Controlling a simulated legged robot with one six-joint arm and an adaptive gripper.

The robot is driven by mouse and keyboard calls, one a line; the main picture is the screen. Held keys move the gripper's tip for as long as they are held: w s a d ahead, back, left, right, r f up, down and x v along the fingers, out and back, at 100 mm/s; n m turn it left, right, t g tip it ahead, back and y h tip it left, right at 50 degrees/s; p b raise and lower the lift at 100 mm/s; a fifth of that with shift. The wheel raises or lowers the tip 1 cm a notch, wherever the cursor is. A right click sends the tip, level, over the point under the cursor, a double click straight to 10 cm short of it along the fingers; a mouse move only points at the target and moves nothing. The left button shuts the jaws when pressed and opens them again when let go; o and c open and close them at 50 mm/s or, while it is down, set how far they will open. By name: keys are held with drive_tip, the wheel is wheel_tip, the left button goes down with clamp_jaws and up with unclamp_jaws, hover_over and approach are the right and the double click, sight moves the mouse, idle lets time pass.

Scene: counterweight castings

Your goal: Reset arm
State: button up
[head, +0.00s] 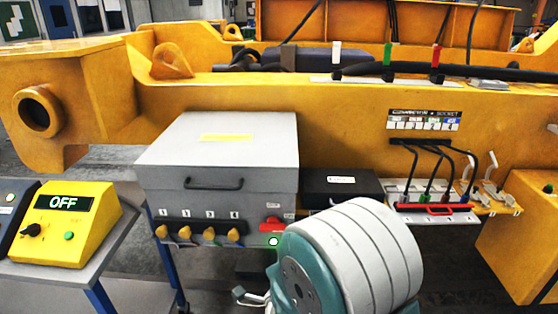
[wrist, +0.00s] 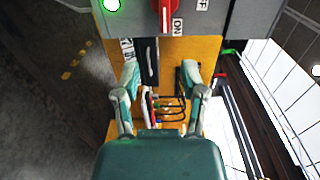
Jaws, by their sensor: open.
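My gripper (wrist: 160,82) is open in the wrist view, with its two teal-grey fingers apart and nothing between them. Ahead of the fingers is the grey box, with a red switch handle (wrist: 166,14) beside an ON label and a lit green lamp (wrist: 112,5). In the head view my teal and white arm fills the bottom centre, just in front of the grey box (head: 215,150). The red switch (head: 271,224) and green lamp (head: 273,241) show at the box's lower right corner, close to my arm. Most of my gripper is hidden behind my arm there.
A yellow control unit (head: 66,225) reading OFF stands on a bench at left. A large yellow frame (head: 330,120) spans the back. A black box (head: 341,186) and a socket panel (head: 432,205) with several black cables lie to the right of the grey box.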

drive_tip(key=s+d+r+n+g+y, duration=0.35)
drive_tip(key=d+r+n+g, duration=0.2)
drive_tip(key=r+n, duration=0.4)
drive_tip(key=s+d+r+n+g+h, duration=0.1)
drive_tip(key=s+d+r+n+g, duration=0.1)
drive_tip(key=s, duration=0.7)
drive_tip(key=s+d+r+n+g+h, duration=0.2)
drive_tip(key=s+d+n+g, duration=0.2)
drive_tip(key=s+d+n, duration=0.3)
drive_tip(key=s, duration=0.3)
drive_tip(key=shift+s+d, duration=0.15)
drive_tip(key=shift+g, duration=0.25)
